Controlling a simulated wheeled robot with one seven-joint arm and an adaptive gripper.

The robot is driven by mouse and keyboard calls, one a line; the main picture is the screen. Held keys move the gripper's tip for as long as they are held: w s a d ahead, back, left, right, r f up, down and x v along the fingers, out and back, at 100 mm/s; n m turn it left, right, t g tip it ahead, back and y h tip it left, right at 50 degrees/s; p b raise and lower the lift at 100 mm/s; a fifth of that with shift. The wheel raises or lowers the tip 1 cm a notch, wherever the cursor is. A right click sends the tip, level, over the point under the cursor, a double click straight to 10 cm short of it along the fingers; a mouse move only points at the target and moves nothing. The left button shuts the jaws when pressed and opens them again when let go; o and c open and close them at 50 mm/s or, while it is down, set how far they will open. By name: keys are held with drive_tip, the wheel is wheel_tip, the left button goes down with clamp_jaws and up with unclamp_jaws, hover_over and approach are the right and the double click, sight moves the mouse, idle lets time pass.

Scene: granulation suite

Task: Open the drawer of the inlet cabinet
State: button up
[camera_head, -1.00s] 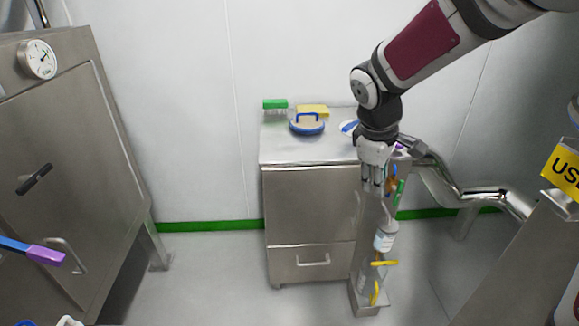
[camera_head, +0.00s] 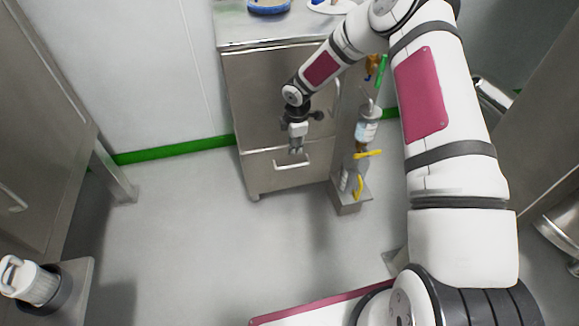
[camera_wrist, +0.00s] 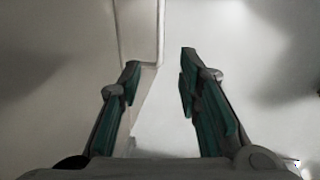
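The steel inlet cabinet (camera_head: 270,85) stands against the back wall in the head view, with a tall door above a drawer (camera_head: 260,178). The drawer looks shut, its front flush with the cabinet. Its pale bar handle (camera_head: 295,167) runs across the front. My gripper (camera_head: 297,151) points down just above the handle, overlapping the drawer's upper part in this view; I cannot tell whether it touches. In the wrist view my gripper (camera_wrist: 160,75) has its two fingers well apart with nothing between the tips. A thin pale bar or edge (camera_wrist: 161,30) shows beyond them, not clearly identifiable.
A floor stand (camera_head: 346,205) with a bottle (camera_head: 367,128) and yellow-handled items is right of the cabinet. A blue-rimmed round item (camera_head: 268,6) lies on the cabinet top. A steel cabinet (camera_head: 35,120) is at left. The floor before the drawer is clear.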

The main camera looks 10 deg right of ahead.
sight(291, 166)
drive_tip(key=f+b, duration=0.1)
drive_tip(key=f, duration=0.3)
drive_tip(key=w+f+b, duration=0.1)
drive_tip(key=f+b, duration=0.1)
drive_tip(key=f, duration=0.3)
drive_tip(key=w+f+b, duration=0.1)
drive_tip(key=f, duration=0.3)
drive_tip(key=shift+w+f+b, duration=0.15)
drive_tip(key=shift+w+b, duration=0.1)
drive_tip(key=shift+b, duration=0.1)
clamp_jaws()
